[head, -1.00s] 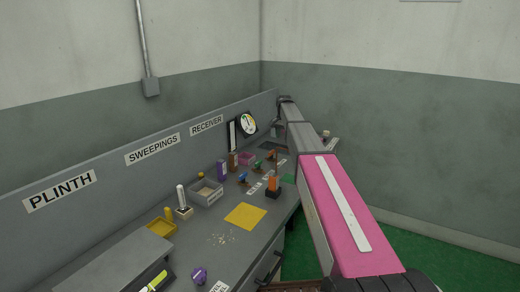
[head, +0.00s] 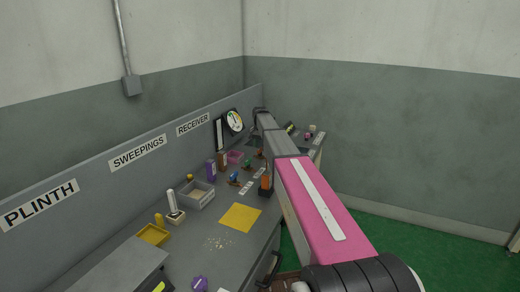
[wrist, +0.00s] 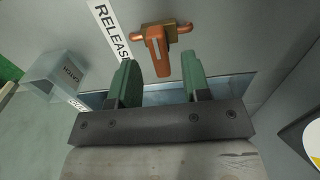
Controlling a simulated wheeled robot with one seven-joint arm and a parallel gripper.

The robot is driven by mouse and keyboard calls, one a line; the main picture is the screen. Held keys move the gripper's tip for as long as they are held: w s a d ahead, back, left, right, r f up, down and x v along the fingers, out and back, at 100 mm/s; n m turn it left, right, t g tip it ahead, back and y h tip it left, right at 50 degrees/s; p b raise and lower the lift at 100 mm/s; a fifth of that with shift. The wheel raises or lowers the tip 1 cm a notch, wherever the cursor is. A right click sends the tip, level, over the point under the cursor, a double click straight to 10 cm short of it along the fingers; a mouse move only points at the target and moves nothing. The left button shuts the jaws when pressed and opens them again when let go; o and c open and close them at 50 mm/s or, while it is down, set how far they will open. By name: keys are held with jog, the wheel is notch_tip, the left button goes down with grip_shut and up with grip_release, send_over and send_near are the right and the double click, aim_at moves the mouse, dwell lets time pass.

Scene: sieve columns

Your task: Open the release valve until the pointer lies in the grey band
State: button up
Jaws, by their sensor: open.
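The release valve (wrist: 157,45), an orange lever on a brass-coloured pipe body, shows at the top middle of the wrist view beside a white label reading "RELEAS" (wrist: 112,32). My gripper (wrist: 160,78) is open, with its two green fingers apart; the lever lies just beyond the fingertips, roughly between them, and nothing is held. I cannot tell whether either finger touches it. The round dial (head: 235,121) stands by the back panel in the head view; its pointer and grey band are too small to read. Part of a dial (wrist: 313,142) shows at the wrist view's right edge.
A clear bin (wrist: 55,75) labelled "CATCH" stands left in the wrist view. In the head view the bench holds a yellow mat (head: 240,217), a grey box (head: 195,194), a purple block (head: 211,170) and an orange upright piece (head: 267,182).

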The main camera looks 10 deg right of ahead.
jog(key=shift+f, duration=1)
grip_shut()
